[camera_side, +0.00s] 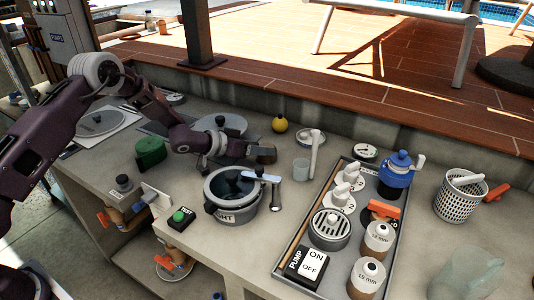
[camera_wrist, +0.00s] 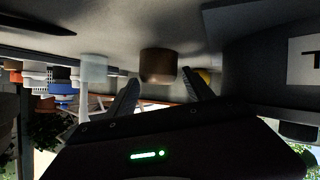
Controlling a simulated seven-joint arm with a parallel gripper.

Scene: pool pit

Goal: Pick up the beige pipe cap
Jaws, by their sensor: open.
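A short brown-tan cylinder (camera_side: 266,156), which looks like the pipe cap, stands on the counter behind the grey pot. In the wrist view the cap (camera_wrist: 158,66) appears between and just beyond the two fingertips. My gripper (camera_side: 248,151) is low over the counter, to the left of the cap and close to it, pointing sideways at it. In the wrist view my gripper (camera_wrist: 160,82) is open, with a finger on each side and nothing held. I cannot tell whether a finger touches the cap.
The grey pot (camera_side: 232,190) with a valve handle stands just in front. A yellow ball (camera_side: 280,124) and a pale upright tube (camera_side: 313,155) are nearby. A tray (camera_side: 293,240) of fittings is at right. A green object (camera_side: 150,151) is at left.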

